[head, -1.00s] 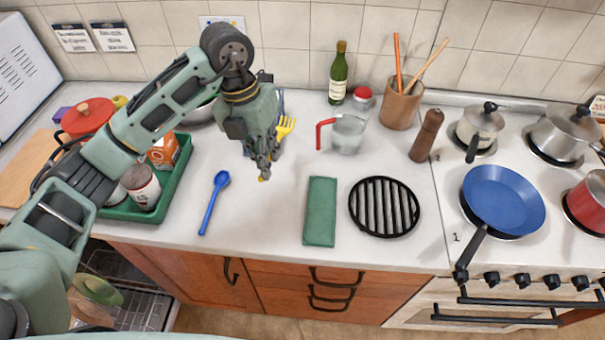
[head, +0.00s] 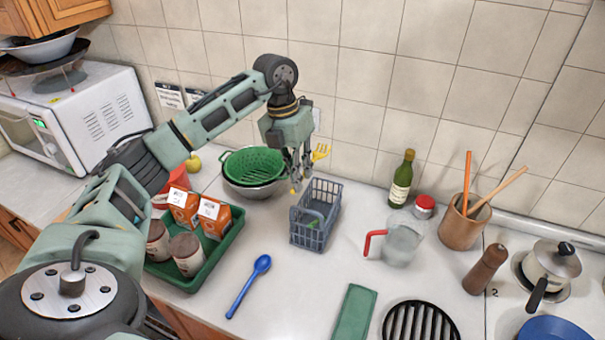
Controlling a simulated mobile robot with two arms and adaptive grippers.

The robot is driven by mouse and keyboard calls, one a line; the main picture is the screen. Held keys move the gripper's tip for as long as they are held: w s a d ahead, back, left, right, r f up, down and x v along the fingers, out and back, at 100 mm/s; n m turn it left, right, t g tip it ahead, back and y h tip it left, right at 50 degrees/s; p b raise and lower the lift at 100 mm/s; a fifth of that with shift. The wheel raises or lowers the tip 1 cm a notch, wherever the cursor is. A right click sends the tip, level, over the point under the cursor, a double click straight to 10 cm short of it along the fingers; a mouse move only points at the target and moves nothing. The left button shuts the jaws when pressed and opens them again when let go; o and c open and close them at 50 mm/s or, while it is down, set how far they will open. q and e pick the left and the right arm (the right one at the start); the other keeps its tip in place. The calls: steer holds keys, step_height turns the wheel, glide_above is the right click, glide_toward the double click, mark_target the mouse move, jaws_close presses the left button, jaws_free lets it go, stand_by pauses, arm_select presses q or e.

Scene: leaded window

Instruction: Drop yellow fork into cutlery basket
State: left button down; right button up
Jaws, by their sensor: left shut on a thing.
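The yellow fork (head: 320,152) is held in my left gripper (head: 296,185), with its tines pointing up and to the right of the fingers. Its handle is mostly hidden by the gripper. The cutlery basket (head: 316,232) is a blue-grey mesh box standing on the counter. My left gripper is shut and its fingertips show at the basket's back left rim. I cannot tell exactly how high they are above it. Something green shows inside the basket. My right gripper is not in view.
A green tray (head: 205,272) with cartons and jars stands left of the basket. A green colander (head: 254,163) in a metal bowl is behind left. A blue spoon (head: 249,286) lies in front. A measuring jug (head: 402,245) and bottle (head: 401,180) stand right.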

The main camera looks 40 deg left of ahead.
arm_select(q)
steer(key=f+b, duration=0.1)
steer(key=f, duration=0.1)
steer(key=f+b, duration=0.1)
steer(key=f, duration=0.1)
steer(key=shift+w, duration=0.2)
steer(key=shift+f, duration=0.15)
steer(key=c, duration=1.8)
jaws_free()
steer(key=shift+o, duration=0.2)
